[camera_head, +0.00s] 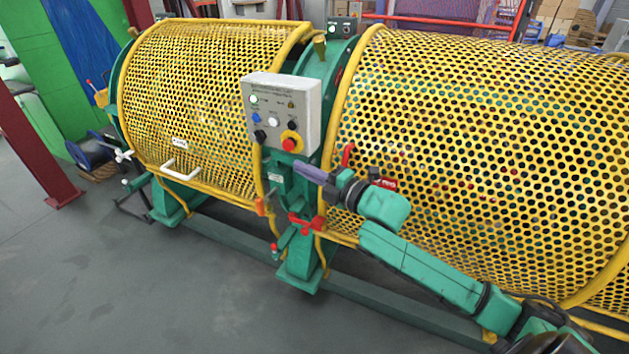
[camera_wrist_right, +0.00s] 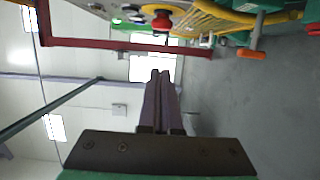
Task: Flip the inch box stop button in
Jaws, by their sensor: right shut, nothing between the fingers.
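The inch box (camera_head: 308,88) is a light grey panel on the green stand between two yellow guards. Its red stop button (camera_head: 289,144) sits on a yellow base at the panel's bottom. A blue, a white and black controls and a lit green lamp sit above it. My right gripper (camera_head: 297,164) has purple fingers, shut and empty, just below the panel and pointing up-left towards it. In the right wrist view, the red stop button (camera_wrist_right: 162,20) shows near the top edge, apart from the shut fingertips (camera_wrist_right: 160,74). My left gripper is not in view.
Yellow perforated guards (camera_head: 480,150) stand on both sides of the green stand (camera_head: 298,270). A red handle (camera_head: 305,222) and an orange-tipped lever (camera_head: 262,206) stick out below the panel. The grey floor (camera_head: 110,290) is clear at front left.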

